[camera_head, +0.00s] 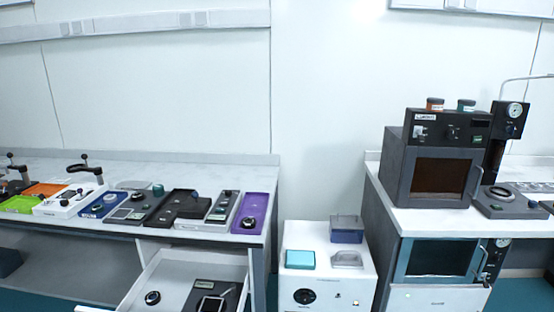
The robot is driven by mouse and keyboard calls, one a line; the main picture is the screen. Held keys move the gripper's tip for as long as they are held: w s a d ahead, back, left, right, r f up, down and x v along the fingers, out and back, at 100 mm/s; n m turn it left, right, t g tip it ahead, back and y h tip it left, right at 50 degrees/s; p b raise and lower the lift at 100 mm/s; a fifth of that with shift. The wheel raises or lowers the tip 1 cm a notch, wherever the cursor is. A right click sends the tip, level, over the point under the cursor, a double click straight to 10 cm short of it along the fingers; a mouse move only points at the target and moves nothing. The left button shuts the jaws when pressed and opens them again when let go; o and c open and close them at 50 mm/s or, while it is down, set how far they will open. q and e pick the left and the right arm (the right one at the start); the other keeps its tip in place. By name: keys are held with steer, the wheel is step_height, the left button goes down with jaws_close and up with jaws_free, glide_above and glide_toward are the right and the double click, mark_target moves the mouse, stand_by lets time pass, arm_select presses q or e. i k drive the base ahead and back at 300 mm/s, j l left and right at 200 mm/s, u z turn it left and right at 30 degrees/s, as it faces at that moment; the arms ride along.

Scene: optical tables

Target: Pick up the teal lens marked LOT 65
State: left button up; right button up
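No lens marking LOT 65 can be read from here. A small round teal piece (158,189) sits among the trays on the left table; it is too small to tell whether it is a lens. A teal-lidded jar (466,105) stands on top of the dark oven at the right. A flat teal square box (300,259) lies on the white cabinet in the middle. Neither of my grippers is in view.
The left table (185,160) carries several trays, including a purple tray (262,205) at its right end. An open white drawer (165,268) sticks out below it. The dark oven (437,160) stands on the right table (405,222). The white cabinet (348,288) fills the gap.

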mark_target(99, 208)
steer(key=i+j, duration=0.25)
steer(key=j, duration=0.3)
steer(key=i+j+z, duration=0.15)
steer(key=j, duration=0.35)
steer(key=i+j, duration=0.25)
steer(key=j, duration=0.3)
steer(key=i+j+z, duration=0.15)
steer(key=j, duration=0.4)
steer(key=i+j, duration=0.25)
steer(key=j, duration=0.3)
steer(key=i+j+z, duration=0.1)
steer(key=j, duration=0.5)
steer(key=i+j+z, duration=0.1)
steer(key=j, duration=0.45)
steer(key=i+j, duration=0.25)
steer(key=j, duration=0.35)
steer(key=z, duration=0.05)
